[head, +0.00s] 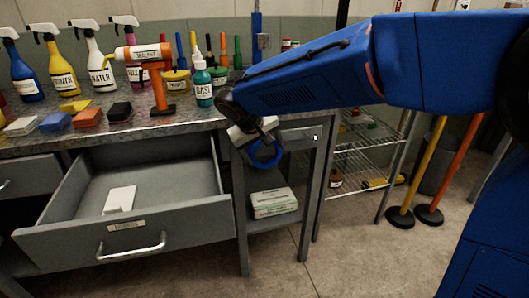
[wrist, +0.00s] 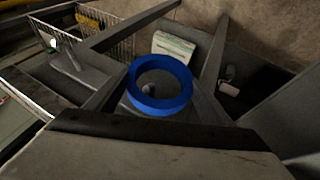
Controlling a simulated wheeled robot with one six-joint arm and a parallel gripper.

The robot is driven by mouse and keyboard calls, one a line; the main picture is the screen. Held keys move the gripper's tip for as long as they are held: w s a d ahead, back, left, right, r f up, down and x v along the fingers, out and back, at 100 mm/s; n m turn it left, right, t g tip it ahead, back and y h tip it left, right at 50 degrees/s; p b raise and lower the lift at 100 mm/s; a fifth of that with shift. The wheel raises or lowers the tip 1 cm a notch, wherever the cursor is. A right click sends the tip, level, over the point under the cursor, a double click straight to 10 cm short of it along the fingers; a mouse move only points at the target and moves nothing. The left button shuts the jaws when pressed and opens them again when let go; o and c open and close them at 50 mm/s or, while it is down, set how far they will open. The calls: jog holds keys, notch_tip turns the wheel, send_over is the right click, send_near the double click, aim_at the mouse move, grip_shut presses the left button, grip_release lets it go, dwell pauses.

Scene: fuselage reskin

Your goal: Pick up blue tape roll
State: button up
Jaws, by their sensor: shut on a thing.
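The blue tape roll (head: 264,153) hangs at the end of my gripper (head: 264,132) in the head view, in front of the workbench's right end. My gripper is shut on the roll and holds it clear of the bench top. In the wrist view the roll (wrist: 160,86) shows as a blue ring just beyond the dark edge of my gripper (wrist: 160,122). The fingertips are mostly hidden by my wrist and the roll.
An open drawer (head: 122,226) holds a white block (head: 119,199). A green-white box (head: 273,202) sits on the lower shelf. A wire rack (head: 350,160) stands right. Floor is clear in front.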

aim_at(264, 163)
jog(key=shift+r, duration=0.7)
notch_tip(264, 163, up, 2)
jog(key=s+d, duration=0.4)
jog(key=s, duration=1)
jog(key=s+d, duration=0.4)
jog(key=s, duration=1.1)
jog(key=s+d, duration=0.4)
jog(key=s, duration=1)
jog(key=shift+s+d, duration=0.15)
jog(key=shift+d, duration=0.1)
